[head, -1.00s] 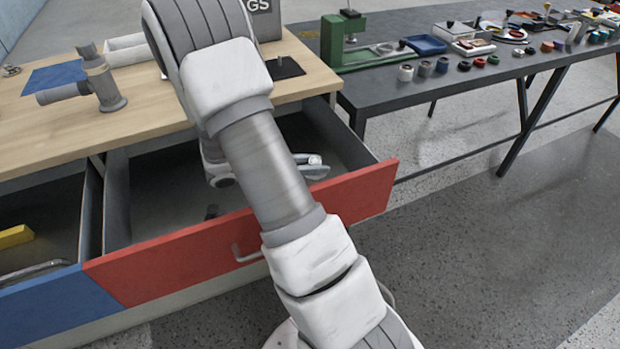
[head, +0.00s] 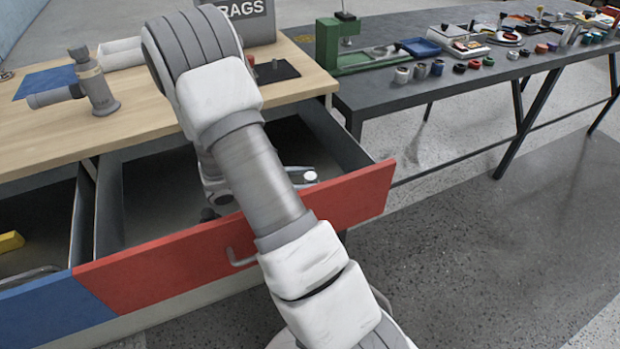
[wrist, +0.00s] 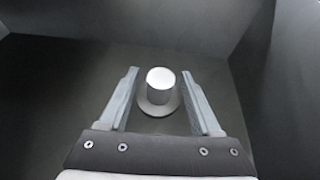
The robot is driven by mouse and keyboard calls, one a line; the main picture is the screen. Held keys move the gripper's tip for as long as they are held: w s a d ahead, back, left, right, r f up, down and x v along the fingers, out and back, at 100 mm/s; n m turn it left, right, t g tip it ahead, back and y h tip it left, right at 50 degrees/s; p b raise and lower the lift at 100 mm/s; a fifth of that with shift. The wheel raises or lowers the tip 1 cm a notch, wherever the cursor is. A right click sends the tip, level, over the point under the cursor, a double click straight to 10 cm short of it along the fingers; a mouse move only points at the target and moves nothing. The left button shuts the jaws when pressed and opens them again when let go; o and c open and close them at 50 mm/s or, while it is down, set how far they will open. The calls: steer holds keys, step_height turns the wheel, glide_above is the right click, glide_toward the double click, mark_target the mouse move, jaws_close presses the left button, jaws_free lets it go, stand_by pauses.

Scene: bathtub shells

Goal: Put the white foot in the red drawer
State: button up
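The white foot (wrist: 159,84) is a short pale cylinder on a wider round base, upright in the wrist view. It is between the two fingers of my gripper (wrist: 160,73), which are spread with a visible gap on each side of it. In the head view the white foot (head: 311,176) shows as a small white top inside the pulled-out red drawer (head: 345,200). My gripper (head: 299,178) is down in that drawer beside it, partly hidden behind my arm. Whether the foot's base rests on the drawer floor is hard to tell.
A blue drawer (head: 45,312) with a yellow block (head: 11,241) stands open at left. The wooden worktop (head: 40,135) above holds a grey pipe fitting (head: 98,88) and a RAGS box (head: 257,24). A dark table (head: 400,100) with many parts stands at right.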

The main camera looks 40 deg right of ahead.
steer(key=shift+r, duration=0.3)
steer(key=p+v, duration=0.3)
steer(key=v, duration=0.9)
steer(key=shift+f, duration=0.15)
